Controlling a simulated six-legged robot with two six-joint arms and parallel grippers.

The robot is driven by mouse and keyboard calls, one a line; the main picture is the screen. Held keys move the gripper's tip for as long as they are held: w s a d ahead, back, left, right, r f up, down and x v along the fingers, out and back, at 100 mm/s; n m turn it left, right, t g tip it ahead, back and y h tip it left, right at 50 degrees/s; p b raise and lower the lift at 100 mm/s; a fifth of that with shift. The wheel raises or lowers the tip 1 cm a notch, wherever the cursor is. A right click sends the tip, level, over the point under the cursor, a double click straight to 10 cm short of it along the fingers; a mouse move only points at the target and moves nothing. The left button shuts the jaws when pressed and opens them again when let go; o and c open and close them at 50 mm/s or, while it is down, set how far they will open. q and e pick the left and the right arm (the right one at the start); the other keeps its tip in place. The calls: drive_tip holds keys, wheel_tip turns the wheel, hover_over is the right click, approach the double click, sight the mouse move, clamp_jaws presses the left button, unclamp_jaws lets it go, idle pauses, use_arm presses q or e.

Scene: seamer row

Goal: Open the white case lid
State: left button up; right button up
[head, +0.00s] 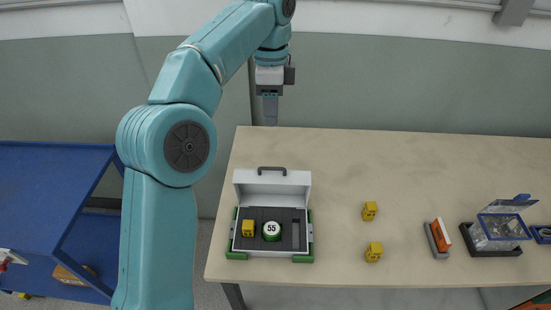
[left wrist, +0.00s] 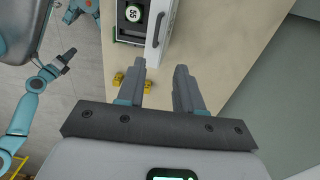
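The white case (head: 271,253) stands on the table with its lid (head: 272,187) raised at the back, the dark handle (head: 272,170) on top. Inside, a dark insert holds a yellow block (head: 248,228), a green-rimmed round piece marked 55 (head: 271,231) and an empty slot. My left gripper (head: 270,122) is above and behind the lid, apart from it. In the left wrist view its fingers (left wrist: 162,68) are spread with nothing between them, and the lid handle (left wrist: 161,29) shows beyond. My right gripper (left wrist: 69,56) seems to show small at the left there; its opening is unclear.
Two yellow blocks (head: 370,211) (head: 374,252) lie right of the case. A blue cart (head: 50,190) stands left. The table's back right is clear.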

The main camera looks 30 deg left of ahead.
use_arm(q)
wheel_tip(320, 180, down, 4)
drive_tip(key=s+b, duration=0.2)
hover_over(271, 168)
wheel_tip(271, 168, down, 5)
wheel_tip(271, 168, down, 4)
drive_tip(key=shift+s+r+b, duration=0.15)
drive_tip(key=shift+r+b, duration=0.1)
drive_tip(key=shift+b, duration=0.1)
drive_tip(key=shift+w+f, duration=0.25)
drive_tip(key=shift+f, duration=0.65)
drive_tip(key=shift+w+a+f, duration=0.15)
drive_tip(key=shift+w+f, duration=0.1)
drive_tip(key=shift+w, duration=0.05)
drive_tip(key=shift+s+r, duration=0.2)
drive_tip(key=shift+s, duration=0.1)
drive_tip(key=shift+s+d+r, duration=0.1)
drive_tip(key=shift+s+d, duration=0.1)
drive_tip(key=shift+c, duration=0.7)
drive_tip(key=shift+w, duration=0.1)
drive_tip(key=c, duration=0.5)
drive_tip(key=shift+w+a+f, duration=0.1)
drive_tip(key=shift+w+f, duration=0.1)
drive_tip(key=shift+f, duration=0.05)
clamp_jaws()
drive_tip(key=shift+s+r, duration=0.1)
drive_tip(key=shift+s, duration=0.1)
drive_tip(key=shift+w, duration=0.1)
